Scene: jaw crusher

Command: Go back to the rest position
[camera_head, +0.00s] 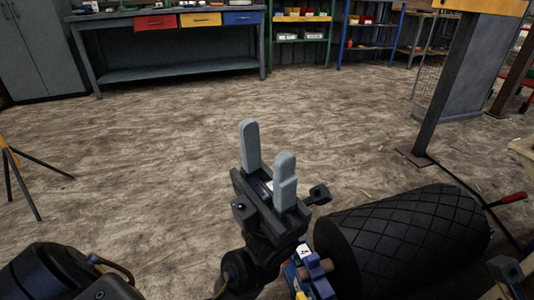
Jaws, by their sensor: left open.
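My left gripper (267,139) is in the lower middle of the head view. Its two grey fingers point up and stand apart, with only floor showing between them, so it is open and empty. A large black drum with a diamond-pattern surface (415,235) lies to the right of the gripper. A blue part (318,278) sits at the drum's left end, low in the view and partly hidden by my gripper.
A workbench (170,45) with red, yellow and blue drawers stands at the back, beside a grey cabinet (40,45). Shelves (300,30) stand right of it. A metal post (445,95) rises at right. Tripod legs (20,180) stand at left. The middle floor is clear.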

